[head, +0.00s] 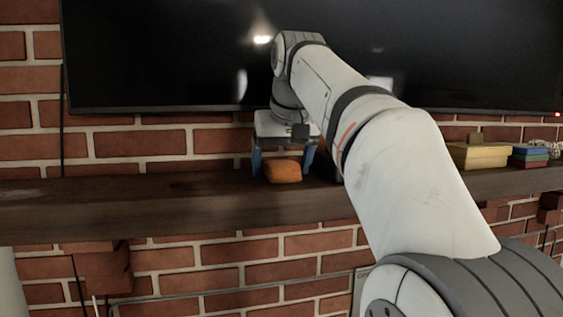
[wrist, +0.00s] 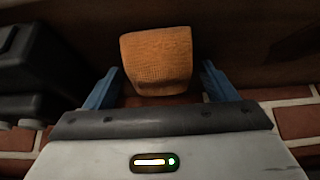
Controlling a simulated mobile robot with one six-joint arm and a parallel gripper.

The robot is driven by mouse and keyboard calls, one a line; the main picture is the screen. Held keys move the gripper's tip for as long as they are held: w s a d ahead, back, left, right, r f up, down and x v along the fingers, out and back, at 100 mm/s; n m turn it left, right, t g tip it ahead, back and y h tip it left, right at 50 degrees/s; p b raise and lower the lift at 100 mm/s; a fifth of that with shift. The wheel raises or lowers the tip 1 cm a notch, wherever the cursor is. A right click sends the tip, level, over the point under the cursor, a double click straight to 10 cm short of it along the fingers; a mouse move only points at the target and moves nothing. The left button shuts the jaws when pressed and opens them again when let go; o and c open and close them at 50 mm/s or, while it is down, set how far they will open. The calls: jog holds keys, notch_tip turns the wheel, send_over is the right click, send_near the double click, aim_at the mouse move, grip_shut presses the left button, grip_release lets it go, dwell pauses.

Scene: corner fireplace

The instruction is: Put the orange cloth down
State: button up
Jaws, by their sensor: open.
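The orange cloth (head: 283,171) is a small folded bundle resting on the dark wooden mantel shelf (head: 150,205) in the head view. It also shows in the wrist view (wrist: 157,60), at the top middle, just beyond and between my fingers. My gripper (head: 284,168) is over the shelf with one blue finger on each side of the cloth. In the wrist view the fingers of my gripper (wrist: 160,85) are spread apart, with gaps between them and the cloth. The cloth's underside is hidden.
A large black screen (head: 170,55) hangs on the brick wall just behind my arm. A yellow box (head: 478,155) and a stack of coloured books (head: 530,155) sit on the shelf to the right. A black object (wrist: 35,70) is left of my gripper in the wrist view. The shelf's left part is bare.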

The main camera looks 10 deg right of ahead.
jog(key=v, duration=0.8)
jog(key=shift+d+f, duration=0.1)
jog(key=shift+d, duration=0.15)
jog(key=shift+s, duration=0.1)
